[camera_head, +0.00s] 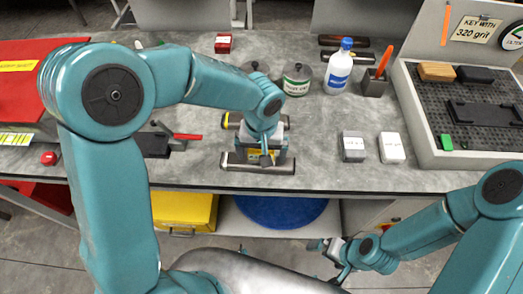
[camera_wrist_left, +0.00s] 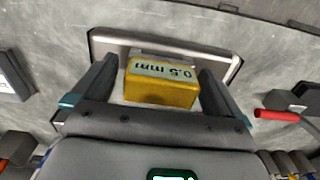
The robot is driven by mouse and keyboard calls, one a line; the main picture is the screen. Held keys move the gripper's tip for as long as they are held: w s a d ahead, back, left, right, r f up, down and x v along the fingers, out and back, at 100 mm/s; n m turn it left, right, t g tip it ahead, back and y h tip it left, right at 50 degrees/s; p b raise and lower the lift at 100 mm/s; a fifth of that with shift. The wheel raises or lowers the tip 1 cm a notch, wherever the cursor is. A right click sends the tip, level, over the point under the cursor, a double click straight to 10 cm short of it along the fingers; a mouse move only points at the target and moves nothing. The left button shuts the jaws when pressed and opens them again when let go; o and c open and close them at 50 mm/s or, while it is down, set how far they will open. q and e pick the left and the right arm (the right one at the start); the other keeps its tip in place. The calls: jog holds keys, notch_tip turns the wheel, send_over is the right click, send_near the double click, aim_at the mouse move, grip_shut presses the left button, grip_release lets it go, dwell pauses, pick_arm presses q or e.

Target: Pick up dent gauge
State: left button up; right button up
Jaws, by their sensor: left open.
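The dent gauge appears to be the yellow block marked "0.5 mm" (camera_wrist_left: 160,85), seen in the left wrist view in front of a silver metal bar or frame (camera_wrist_left: 105,42). In the head view the silver bar (camera_head: 236,161) lies near the front edge of the bench, with the gauge mostly hidden under my left wrist. My left gripper (camera_wrist_left: 153,80) is open, with one finger on each side of the yellow block. Contact cannot be told. My right gripper (camera_head: 336,250) is below the bench front, away from the gauge; its jaws are too small to read.
Another bar with a yellow end (camera_head: 229,120) lies just behind. Grey (camera_head: 353,146) and white (camera_head: 392,148) blocks stand to the right. A red-handled tool (camera_head: 187,136) lies left. Cans (camera_head: 297,79) and a white bottle (camera_head: 338,68) stand behind. A raised tray (camera_head: 420,130) edges the right.

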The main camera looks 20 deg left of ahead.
pick_arm(q)
jog(key=shift+f, duration=0.45)
jog(key=c, duration=1.1)
jog(key=shift+r, duration=0.1)
